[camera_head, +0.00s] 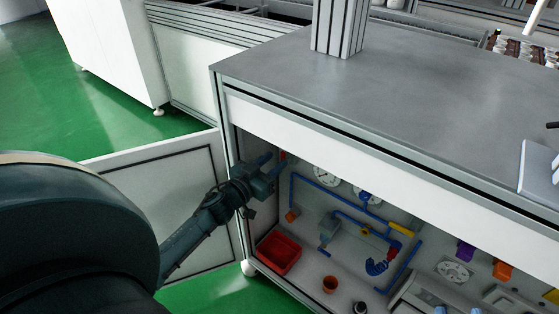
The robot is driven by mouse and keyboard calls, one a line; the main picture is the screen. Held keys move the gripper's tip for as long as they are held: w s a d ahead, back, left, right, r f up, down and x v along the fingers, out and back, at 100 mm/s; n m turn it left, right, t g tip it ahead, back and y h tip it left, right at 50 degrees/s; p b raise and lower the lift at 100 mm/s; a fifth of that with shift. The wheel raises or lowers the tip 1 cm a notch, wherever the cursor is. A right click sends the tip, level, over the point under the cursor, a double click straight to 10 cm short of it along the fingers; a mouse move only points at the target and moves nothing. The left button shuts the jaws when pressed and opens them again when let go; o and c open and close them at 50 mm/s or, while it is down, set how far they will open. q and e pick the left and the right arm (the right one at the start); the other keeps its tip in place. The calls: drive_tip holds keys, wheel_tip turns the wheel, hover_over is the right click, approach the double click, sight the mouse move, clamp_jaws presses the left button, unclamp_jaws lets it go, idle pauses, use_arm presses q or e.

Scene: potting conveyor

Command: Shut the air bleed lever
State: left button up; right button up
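My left gripper (272,164) reaches in past the open cabinet door to the upper left corner of the cabinet under the grey worktop. Its fingertips are beside a small red piece (283,156), which may be the air bleed lever; no label is readable. Touching or apart is unclear, as is how far the fingers are open. Inside the cabinet, blue pipes (318,184) carry a yellow handle (400,229), an orange piece (291,216) and a small red piece (394,248). My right gripper is not in view.
The open cabinet door (170,178) stands to the left, behind my arm. A red tray (278,253), an orange pot (330,284) and a dark round item (360,307) are on the cabinet floor. Two gauges, one a dial (326,175), are on the back panel. The worktop (400,95) overhangs the opening.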

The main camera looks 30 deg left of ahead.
sight(282, 155)
use_arm(q)
drive_tip(key=shift+w+d, duration=0.1)
drive_tip(key=shift+w, duration=1.5)
clamp_jaws()
